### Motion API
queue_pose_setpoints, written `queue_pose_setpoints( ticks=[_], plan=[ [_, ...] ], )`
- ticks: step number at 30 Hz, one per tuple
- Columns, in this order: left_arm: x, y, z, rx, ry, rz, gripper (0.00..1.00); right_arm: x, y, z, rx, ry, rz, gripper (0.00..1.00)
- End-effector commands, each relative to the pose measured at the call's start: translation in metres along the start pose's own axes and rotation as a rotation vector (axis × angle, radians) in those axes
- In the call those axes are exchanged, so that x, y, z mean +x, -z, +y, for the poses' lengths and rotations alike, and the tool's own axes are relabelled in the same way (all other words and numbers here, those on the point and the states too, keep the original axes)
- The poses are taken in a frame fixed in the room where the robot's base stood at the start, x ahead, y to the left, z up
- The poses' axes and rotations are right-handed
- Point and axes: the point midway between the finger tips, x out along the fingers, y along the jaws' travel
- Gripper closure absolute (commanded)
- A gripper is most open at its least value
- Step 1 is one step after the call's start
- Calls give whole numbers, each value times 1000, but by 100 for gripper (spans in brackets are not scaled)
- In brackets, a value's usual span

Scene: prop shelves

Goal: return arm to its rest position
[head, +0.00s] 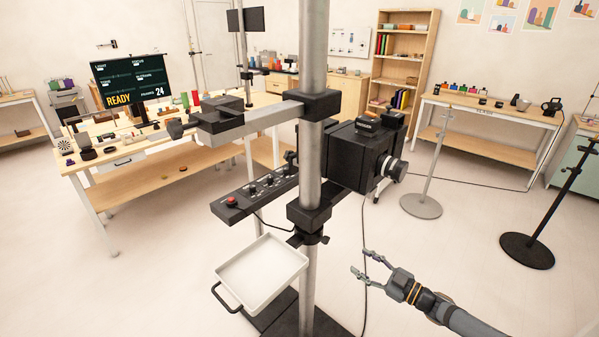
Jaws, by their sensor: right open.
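My right gripper (361,263) is in the lower right of the head view, its arm coming in from the bottom right. Its two fingers point left and are spread apart, with nothing between them. It is in front of the pale floor, right of the metal column (313,180) and below the black camera (358,155). A thin dark cable runs close to the fingertips; I cannot tell whether it touches them. My left gripper is not in view.
A white tray (247,303) with a black handle and a control bar (237,206) with a red button stand left of the column. A grey stand base (421,206) and a black stand base (527,251) are on the floor at right. Tables line the back.

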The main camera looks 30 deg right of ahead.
Motion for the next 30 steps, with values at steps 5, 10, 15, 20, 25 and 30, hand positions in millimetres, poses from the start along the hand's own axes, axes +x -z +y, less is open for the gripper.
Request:
queue_pose_setpoints(
  ticks=[5,10,15,20,25,30],
  plan=[
    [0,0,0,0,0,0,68,-3,-10,0,4,-17,-23,47],
    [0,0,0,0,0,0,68,-38,-102,-7,53,-165,-260,47],
    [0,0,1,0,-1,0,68,-108,-223,-68,156,-291,-634,47],
    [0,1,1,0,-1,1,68,-177,-299,-170,273,-303,-968,47],
    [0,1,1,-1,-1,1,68,-240,-334,-296,396,-227,-1274,47],
    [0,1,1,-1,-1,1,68,-277,-333,-385,472,-129,-1462,47]
  ],
)
